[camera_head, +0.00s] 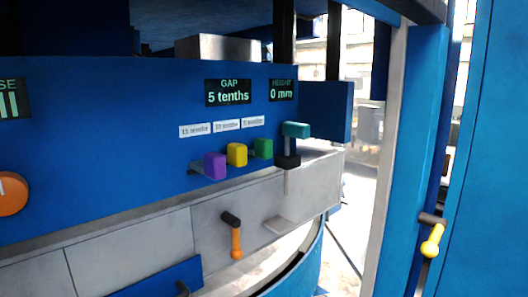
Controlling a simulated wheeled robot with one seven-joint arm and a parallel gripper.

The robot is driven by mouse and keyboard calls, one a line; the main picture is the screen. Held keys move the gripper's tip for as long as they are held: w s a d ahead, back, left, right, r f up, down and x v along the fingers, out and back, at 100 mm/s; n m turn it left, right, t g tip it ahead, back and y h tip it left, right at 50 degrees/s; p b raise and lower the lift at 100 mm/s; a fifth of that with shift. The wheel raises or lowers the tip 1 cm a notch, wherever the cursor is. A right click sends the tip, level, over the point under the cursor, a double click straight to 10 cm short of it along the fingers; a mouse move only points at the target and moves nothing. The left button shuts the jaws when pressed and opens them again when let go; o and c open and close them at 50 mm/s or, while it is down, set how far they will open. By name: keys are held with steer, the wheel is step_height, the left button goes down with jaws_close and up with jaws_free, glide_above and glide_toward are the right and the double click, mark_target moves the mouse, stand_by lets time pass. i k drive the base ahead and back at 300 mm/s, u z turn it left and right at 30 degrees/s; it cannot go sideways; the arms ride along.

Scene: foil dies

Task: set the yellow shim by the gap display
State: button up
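The yellow shim (237,155) sits on a small ledge on the blue machine front. It stands between a purple shim (215,166) and a green shim (263,148). Above it is the gap display (228,92), reading "GAP 5 tenths". Three small white labels hang in a row over the shims; the left one (195,130) seems to read 15 tenths, the middle one (226,125) is blurred, perhaps 10, and the right one (253,121) seems to read 5 tenths. My gripper is not in view.
A height display (282,90) reads 0 mm. A teal-topped lever (297,130) stands right beside the green shim. An orange handle (236,242) hangs below on the grey panel. A yellow handle (433,240) is on the blue post at right. An orange button (11,194) is at far left.

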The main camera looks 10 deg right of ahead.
mark_target(236, 156)
steer(key=z, duration=0.55)
steer(key=k, duration=0.75)
steer(key=u, duration=1.45)
steer(key=i, duration=0.5)
steer(key=u, duration=0.05)
